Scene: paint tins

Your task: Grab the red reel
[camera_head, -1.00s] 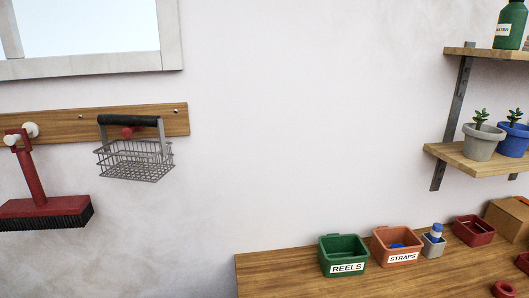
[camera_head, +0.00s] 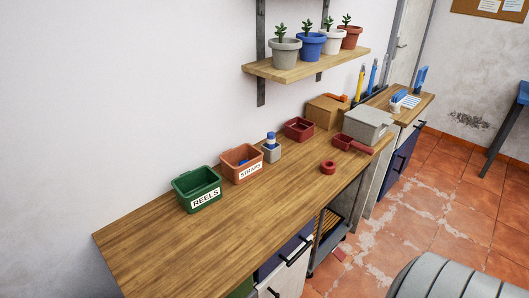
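The red reel (camera_head: 328,167) is a small red ring lying flat on the wooden workbench (camera_head: 150,236), near its front edge and right of the middle. Nothing touches it. The green bin labelled REELS (camera_head: 197,190) stands toward the left of the bench. Neither of my grippers shows in the head view.
The orange STRAPS bin (camera_head: 241,164), a grey holder (camera_head: 271,149), a red tray (camera_head: 299,129), a cardboard box (camera_head: 325,111) and a grey box (camera_head: 367,124) line the back. A red scoop-like item (camera_head: 352,145) lies near the reel. The bench's left end is bare. A ribbed grey drum (camera_head: 455,280) stands front right.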

